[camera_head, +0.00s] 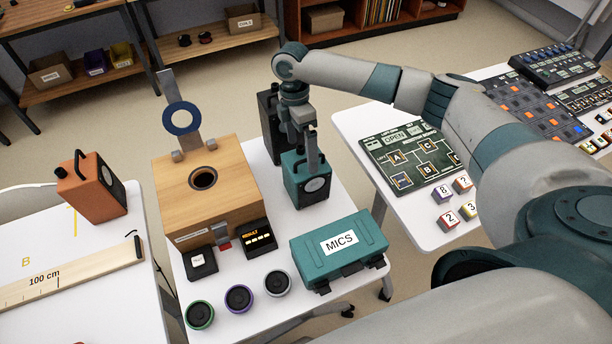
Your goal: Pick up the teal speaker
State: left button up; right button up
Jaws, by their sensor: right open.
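The teal speaker (296,190) stands upright on the middle white table, with a round grey driver on its front. My right gripper (313,158) is open and points down at the top of the speaker from above. A finger overlaps the speaker's upper part in the picture. I cannot tell whether the fingers touch it or are around its handle. My left gripper is not in view.
A black speaker (268,128) stands close behind. A wooden box (225,215) with a round hole is to the left, and a teal MICS case (312,262) is in front. An orange speaker (90,192) stands on the left table. Dice (447,220) lie on the right table.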

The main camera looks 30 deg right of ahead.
aim_at(306, 173)
jog(key=shift+s+d+f+p, duration=0.2)
jog(key=shift+s+f+p, duration=0.1)
jog(key=shift+f+p, duration=0.45)
jog(key=f, duration=0.1)
jog(key=f+p, duration=0.1)
jog(key=shift+s+d+f, duration=0.1)
jog(key=shift+s+f, duration=0.25)
jog(key=shift+s, duration=0.05)
jog(key=shift+f, duration=0.4)
jog(key=shift+c, duration=0.3)
jog(key=shift+w+r, duration=0.1)
jog(key=c, duration=1.8)
jog(key=shift+o, duration=0.2)
jog(key=shift+r, duration=0.1)
